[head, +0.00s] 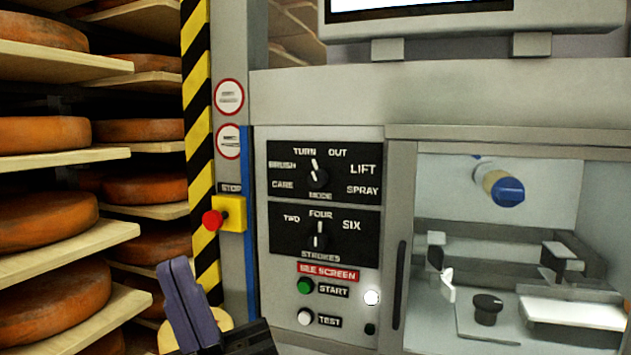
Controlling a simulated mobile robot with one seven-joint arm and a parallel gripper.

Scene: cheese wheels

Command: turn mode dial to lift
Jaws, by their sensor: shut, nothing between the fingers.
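The mode dial (319,174) is a black knob with a white pointer mark on the upper black panel of the grey machine. Its pointer tilts slightly left of straight up, closest to the word TURN. The word LIFT (363,169) is printed to the right of the dial, above SPRAY and below-right of OUT. My gripper (176,267) is at the lower left, its purple-grey fingers shut and pointing up. It is to the left of and below the dial, apart from the panel, with nothing visible in it.
The strokes dial (318,238) sits just below the mode dial. Start (305,286) and test (305,317) buttons are lower. A red stop button (212,220) on a yellow box sticks out at the left, beside a striped post (198,120). Cheese shelves (60,245) fill the left.

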